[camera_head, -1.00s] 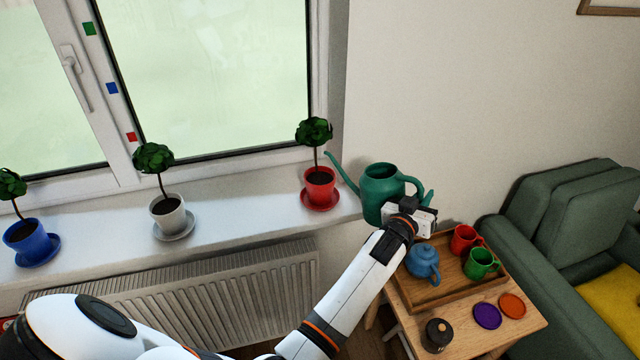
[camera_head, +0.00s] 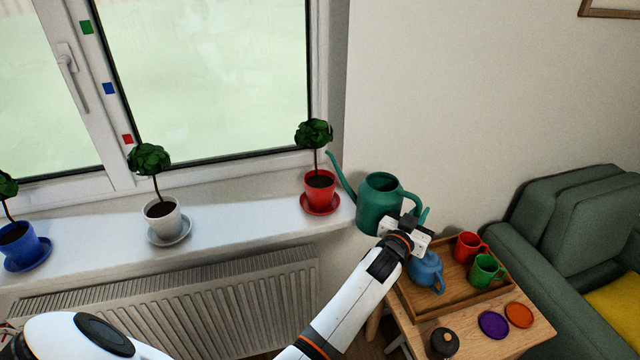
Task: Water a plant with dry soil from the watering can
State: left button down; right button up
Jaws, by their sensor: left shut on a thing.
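The green watering can (camera_head: 376,206) is held upright at the right end of the windowsill, its spout pointing up and left toward the red pot. My left gripper (camera_head: 412,229) is shut on the watering can at its handle side; the fingertips are partly hidden. Three small plants stand on the sill: one in a red pot (camera_head: 320,190) closest to the spout, one in a white pot (camera_head: 163,220), and one in a blue pot (camera_head: 22,247) cut by the left edge. Dark soil shows in each pot. My right gripper is out of view.
A wooden tray (camera_head: 462,299) on a small table (camera_head: 535,335) holds a blue teapot (camera_head: 426,270), a red mug (camera_head: 467,247) and a green mug (camera_head: 486,271). Purple (camera_head: 493,324) and orange (camera_head: 519,314) coasters and a dark jar (camera_head: 444,342) lie in front. A radiator (camera_head: 180,305) is below the sill.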

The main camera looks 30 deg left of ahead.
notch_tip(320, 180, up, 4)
jog(key=p, duration=0.4)
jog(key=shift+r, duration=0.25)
dwell(0.5)
